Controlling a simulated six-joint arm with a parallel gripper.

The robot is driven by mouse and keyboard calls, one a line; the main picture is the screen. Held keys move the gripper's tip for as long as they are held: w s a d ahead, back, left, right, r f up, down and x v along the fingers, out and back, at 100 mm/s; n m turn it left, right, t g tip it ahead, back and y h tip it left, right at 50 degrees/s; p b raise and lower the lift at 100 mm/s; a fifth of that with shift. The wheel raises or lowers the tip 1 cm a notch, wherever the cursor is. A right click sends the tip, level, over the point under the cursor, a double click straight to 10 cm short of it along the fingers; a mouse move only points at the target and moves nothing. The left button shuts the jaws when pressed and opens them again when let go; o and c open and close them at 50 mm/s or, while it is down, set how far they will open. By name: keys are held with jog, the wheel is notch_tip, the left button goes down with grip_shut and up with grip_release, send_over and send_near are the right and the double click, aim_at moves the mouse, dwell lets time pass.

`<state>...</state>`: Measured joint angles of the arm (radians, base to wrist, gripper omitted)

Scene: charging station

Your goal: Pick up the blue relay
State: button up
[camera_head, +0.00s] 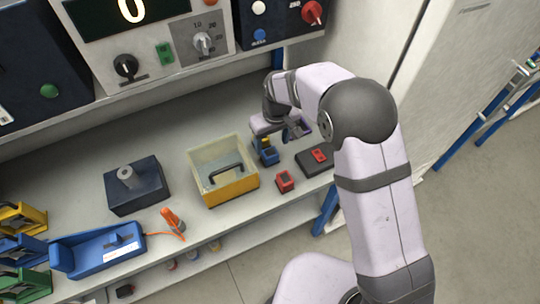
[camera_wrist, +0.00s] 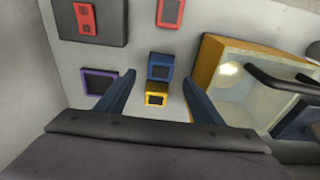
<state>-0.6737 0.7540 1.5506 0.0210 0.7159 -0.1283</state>
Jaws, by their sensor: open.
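The blue relay (camera_wrist: 160,67) is a small block with a dark square top, standing on the bench. In the wrist view my gripper (camera_wrist: 159,79) is open and empty, with one finger on each side. The blue relay lies just beyond the line of the fingertips, roughly centred between them. A yellow relay (camera_wrist: 156,94) is right beside the blue one and lies between the fingers in this view. I cannot tell the height of the fingertips above the relays.
A purple relay (camera_wrist: 99,82) is left of the fingers. A red relay (camera_wrist: 170,12) and a dark block with a red part (camera_wrist: 90,24) lie farther up. A yellow box with a clear upper part (camera_head: 231,190) and black handle stands close by. A shelf of instruments overhangs the bench.

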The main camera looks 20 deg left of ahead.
aim_at(270, 152)
jog(key=shift+a+f+p, duration=0.1)
jog(key=shift+f+p, duration=0.4)
jog(key=shift+f, duration=0.55)
jog(key=shift+f, duration=0.1)
jog(key=shift+w+a+f+p, duration=0.1)
jog(key=shift+f+p, duration=0.4)
jog(key=shift+f, duration=0.3)
jog(key=shift+w+a+f+p, duration=0.15)
jog(key=shift+f+p, duration=0.3)
jog(key=shift+f, duration=0.4)
jog(key=shift+w+a+f+p, duration=0.1)
jog(key=shift+f+p, duration=0.4)
jog(key=shift+f, duration=0.3)
jog(key=c, duration=1.2)
